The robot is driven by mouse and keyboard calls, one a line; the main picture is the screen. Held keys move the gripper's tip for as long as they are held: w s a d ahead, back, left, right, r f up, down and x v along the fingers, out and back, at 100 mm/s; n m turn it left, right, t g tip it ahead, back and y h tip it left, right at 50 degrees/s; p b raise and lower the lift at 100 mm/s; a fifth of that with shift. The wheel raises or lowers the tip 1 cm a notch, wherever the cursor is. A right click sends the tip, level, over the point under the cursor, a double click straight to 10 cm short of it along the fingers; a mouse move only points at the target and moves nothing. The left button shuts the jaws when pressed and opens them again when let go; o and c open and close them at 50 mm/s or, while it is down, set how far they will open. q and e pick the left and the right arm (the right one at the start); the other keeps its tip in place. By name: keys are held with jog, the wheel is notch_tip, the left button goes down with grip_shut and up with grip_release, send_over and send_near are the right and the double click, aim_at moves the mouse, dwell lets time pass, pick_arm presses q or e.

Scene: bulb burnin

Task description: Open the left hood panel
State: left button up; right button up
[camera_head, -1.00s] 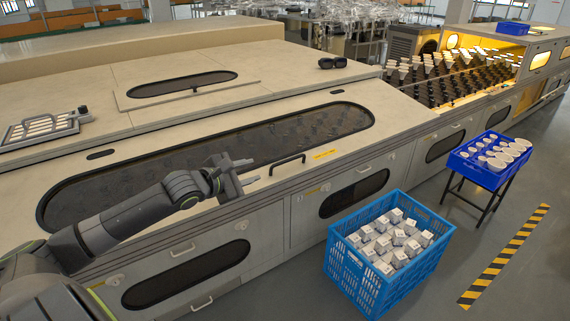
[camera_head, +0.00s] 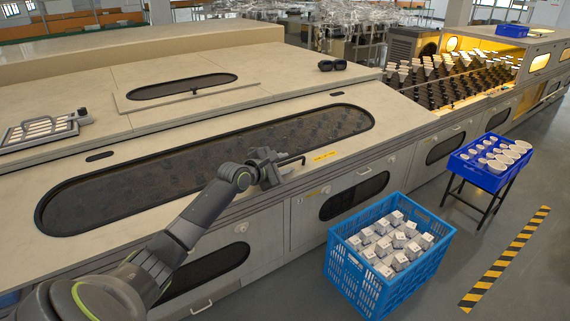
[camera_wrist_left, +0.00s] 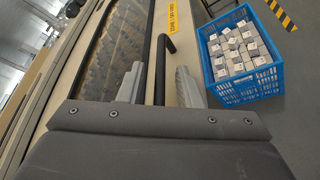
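The left hood panel (camera_head: 225,137) is a beige sloping cover with a long dark oval window, and it lies closed on the machine. Its black bar handle (camera_head: 296,159) sits near the lower front edge, beside a yellow label. My left gripper (camera_head: 275,164) is at the handle and partly hides it. In the left wrist view my gripper (camera_wrist_left: 159,85) has its two grey fingers apart. The black handle (camera_wrist_left: 161,68) runs between them, with gaps on both sides, so the fingers do not grip it. My right gripper is in neither view.
A blue crate (camera_head: 346,274) of boxed bulbs stands on the floor in front of the machine. A blue tray (camera_head: 463,169) of white bulbs stands on a dark stand to the right. A striped floor strip (camera_head: 507,257) lies beyond the crate.

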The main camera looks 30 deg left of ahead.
pick_arm(q)
jog(key=shift+w+f, duration=0.1)
jog(key=shift+w, duration=0.2)
jog(key=shift+c, duration=0.2)
grip_shut()
jog(key=shift+m, duration=0.5)
jog(key=f, duration=0.1)
jog(key=f+b, duration=0.1)
jog(key=f, duration=0.1)
jog(key=f+b, duration=0.1)
jog(key=f, duration=0.1)
jog(key=shift+a, duration=0.25)
jog(key=shift+w+a+f+y+b, duration=0.15)
jog(key=shift+f+y+b, duration=0.15)
jog(key=shift+f, duration=0.05)
